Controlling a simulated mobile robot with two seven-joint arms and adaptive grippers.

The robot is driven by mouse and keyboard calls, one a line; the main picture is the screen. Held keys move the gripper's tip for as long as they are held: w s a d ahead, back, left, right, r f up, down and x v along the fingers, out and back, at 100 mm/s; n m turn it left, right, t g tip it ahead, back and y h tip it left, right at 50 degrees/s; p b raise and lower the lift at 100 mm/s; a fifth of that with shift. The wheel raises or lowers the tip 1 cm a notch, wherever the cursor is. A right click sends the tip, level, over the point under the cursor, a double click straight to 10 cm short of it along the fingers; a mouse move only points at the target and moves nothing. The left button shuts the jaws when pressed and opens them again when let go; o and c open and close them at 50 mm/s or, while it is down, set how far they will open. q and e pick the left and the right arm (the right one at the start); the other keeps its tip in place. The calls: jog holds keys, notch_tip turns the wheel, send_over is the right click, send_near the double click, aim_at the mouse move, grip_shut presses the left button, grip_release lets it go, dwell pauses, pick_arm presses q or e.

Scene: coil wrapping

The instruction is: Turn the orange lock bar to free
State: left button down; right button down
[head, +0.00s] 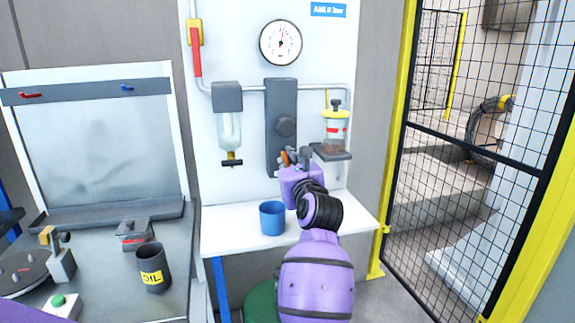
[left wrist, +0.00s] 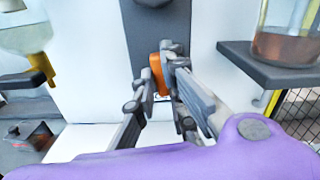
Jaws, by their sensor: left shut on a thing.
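The orange lock bar (head: 284,158) sits at the lower end of the dark grey vertical plate on the white panel. It also shows in the left wrist view (left wrist: 155,74), upright between my fingertips. My left gripper (head: 297,158) is shut on it, with one finger on each side. The fingers and the purple gripper body hide part of the bar. In the left wrist view the gripper (left wrist: 167,72) reaches up from below. My right gripper is not in view.
A clear bowl with a red-brown fluid (head: 334,130) stands right of the gripper, over a dark ledge (head: 332,154). Another bowl (head: 229,130) hangs left. A blue cup (head: 272,217) stands on the white shelf (head: 235,240). A mesh fence (head: 470,150) is at right.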

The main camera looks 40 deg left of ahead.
pick_arm(q)
jog(key=n, duration=0.4)
jog(key=shift+f+b, duration=0.1)
jog(key=shift+b, duration=0.3)
jog(key=shift+s+n+b, duration=0.1)
jog(key=shift+n+b, duration=3)
jog(key=shift+n, duration=3)
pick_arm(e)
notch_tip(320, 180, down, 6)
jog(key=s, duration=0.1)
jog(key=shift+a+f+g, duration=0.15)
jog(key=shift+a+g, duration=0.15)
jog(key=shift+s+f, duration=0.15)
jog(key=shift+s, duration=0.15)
pick_arm(q)
jog(key=c, duration=1.8)
grip_release()
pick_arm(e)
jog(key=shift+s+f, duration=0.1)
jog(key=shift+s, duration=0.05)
pick_arm(q)
jog(key=v, duration=1.2)
